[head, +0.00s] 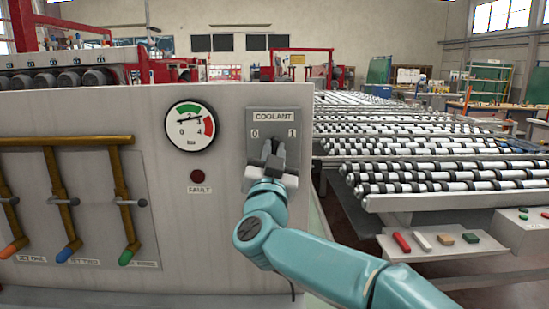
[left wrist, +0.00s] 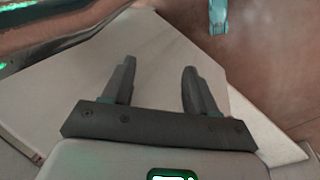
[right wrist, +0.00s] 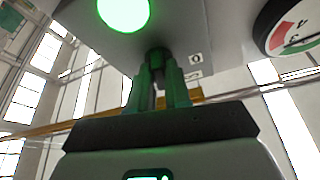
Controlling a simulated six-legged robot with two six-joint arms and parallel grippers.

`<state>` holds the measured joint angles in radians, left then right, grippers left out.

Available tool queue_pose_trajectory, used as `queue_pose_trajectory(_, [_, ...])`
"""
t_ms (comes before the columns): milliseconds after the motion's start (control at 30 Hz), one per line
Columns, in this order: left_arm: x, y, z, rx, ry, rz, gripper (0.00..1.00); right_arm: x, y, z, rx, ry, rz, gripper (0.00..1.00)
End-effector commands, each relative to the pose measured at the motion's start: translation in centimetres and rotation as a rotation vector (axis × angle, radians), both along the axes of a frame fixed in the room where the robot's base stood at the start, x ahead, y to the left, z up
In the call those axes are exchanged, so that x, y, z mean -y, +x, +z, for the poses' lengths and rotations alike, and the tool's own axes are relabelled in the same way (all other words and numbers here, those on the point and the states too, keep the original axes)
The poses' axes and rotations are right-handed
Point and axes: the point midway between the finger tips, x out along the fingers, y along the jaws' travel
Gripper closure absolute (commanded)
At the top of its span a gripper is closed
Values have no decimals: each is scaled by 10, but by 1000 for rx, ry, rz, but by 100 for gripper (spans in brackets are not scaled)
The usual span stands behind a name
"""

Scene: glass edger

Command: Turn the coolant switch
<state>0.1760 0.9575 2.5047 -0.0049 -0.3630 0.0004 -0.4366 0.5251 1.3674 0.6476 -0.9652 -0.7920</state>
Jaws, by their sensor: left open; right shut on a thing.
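The coolant switch's grey plate (head: 286,120) is on the pale machine front in the head view, marked COOLANT with 0 at left and 1 at right. My right gripper (head: 273,148) reaches it from below and covers most of the knob. In the right wrist view, my right gripper (right wrist: 160,72) is shut on the dark switch knob (right wrist: 157,56), with the 0 label beside it. Which mark the knob points to cannot be told. My left gripper (left wrist: 157,72) is open and empty in the left wrist view, over a pale surface; it is not in the head view.
A pressure gauge (head: 190,126) and a dark red fault lamp (head: 198,176) are left of the switch. Jet levers with coloured tips hang on a brass pipe (head: 60,141) farther left. A roller conveyor (head: 430,173) and a ledge with coloured blocks (head: 440,245) stand at right.

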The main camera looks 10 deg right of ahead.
Motion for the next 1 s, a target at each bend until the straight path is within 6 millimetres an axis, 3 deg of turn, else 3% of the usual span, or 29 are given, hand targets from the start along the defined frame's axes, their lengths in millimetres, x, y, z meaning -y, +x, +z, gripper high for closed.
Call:
queue_pose_trajectory(500, [0, 0, 6, 0, 0, 0, 42, -1, -1, 6, 82, 362, 0, 100])
queue_pose_trajectory(1000, [0, 0, 9, 0, 0, 0, 42, -1, 0, 5, 99, 452, -1, 100])
